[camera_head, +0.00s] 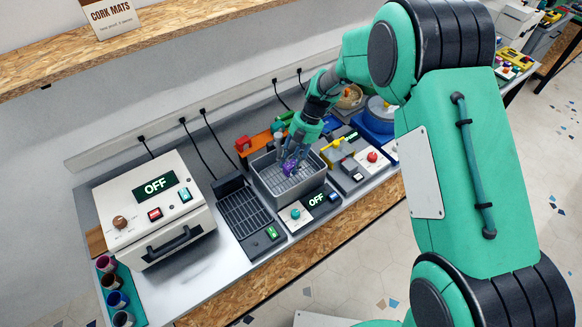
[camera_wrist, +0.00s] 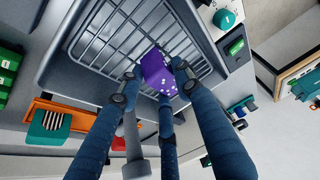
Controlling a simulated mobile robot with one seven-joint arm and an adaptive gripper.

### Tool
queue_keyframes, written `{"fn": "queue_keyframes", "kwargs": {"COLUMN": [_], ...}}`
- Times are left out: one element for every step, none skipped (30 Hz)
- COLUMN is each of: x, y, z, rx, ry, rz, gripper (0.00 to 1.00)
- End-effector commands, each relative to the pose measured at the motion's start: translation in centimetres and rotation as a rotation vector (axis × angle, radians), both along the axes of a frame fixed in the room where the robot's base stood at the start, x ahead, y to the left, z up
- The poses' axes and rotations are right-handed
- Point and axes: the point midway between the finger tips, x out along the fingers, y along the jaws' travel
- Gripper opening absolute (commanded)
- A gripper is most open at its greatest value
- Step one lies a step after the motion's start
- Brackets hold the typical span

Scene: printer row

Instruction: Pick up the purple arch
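A purple block with pale dots (camera_wrist: 157,70) is between the fingertips of my gripper (camera_wrist: 156,84) in the wrist view. It is the only purple piece at the gripper; an arch shape cannot be made out. The fingers close in on it from both sides, with a third finger below, and appear to touch it. In the head view the purple piece (camera_head: 289,167) is at my gripper's tips (camera_head: 291,156), inside or just over a grey basin (camera_head: 262,186). The wire rack (camera_wrist: 108,30) of the basin lies behind it. Fingers partly hide the piece.
A white OFF-display machine (camera_head: 155,215) stands left, beside a dark slatted unit (camera_head: 243,212). A control panel (camera_head: 310,206) fronts the basin. An orange tray (camera_head: 256,143) is behind, a grey unit with a red button (camera_head: 372,157) right. Cups (camera_head: 118,299) stand at the left end.

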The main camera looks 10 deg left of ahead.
Motion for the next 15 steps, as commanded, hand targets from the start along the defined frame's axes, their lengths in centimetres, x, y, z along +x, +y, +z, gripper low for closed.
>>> {"fn": "queue_keyframes", "kwargs": {"x": [0.0, 0.0, 0.0, 0.0, 0.0, 0.0, 0.0, 0.0, 0.01, 0.01, 0.02, 0.03, 0.04, 0.05, 0.06], "y": [0.0, 0.0, 0.0, 0.0, 0.0, 0.0, 0.0, 0.0, 0.01, 0.0, 0.01, 0.01, 0.02, 0.02, 0.02], "z": [0.01, 0.01, 0.0, 0.0, 0.0, 0.0, 0.01, 0.03, 0.09, 0.14, 0.22, 0.36, 0.5, 0.67, 0.95], "rx": [0.0, 0.0, 0.0, 0.0, 0.0, 0.0, 0.0, 0.0, 0.0, 0.0, 0.0, 0.001, 0.001, 0.0, 0.001], "ry": [0.0, 0.0, 0.0, 0.0, 0.0, 0.0, 0.0, 0.0, 0.0, 0.0, 0.0, -0.001, -0.001, -0.001, -0.002], "rz": [0.0, 0.0, 0.0, 0.0, 0.0, 0.0, 0.0, 0.0, 0.0, 0.0, 0.0, 0.0, 0.0, 0.0, -0.001], "gripper": [0.08, 0.03, 0.03, 0.03, 0.03, 0.03, 0.03, 0.03, 0.03, 0.03, 0.03, 0.03, 0.03, 0.03, 0.03]}}
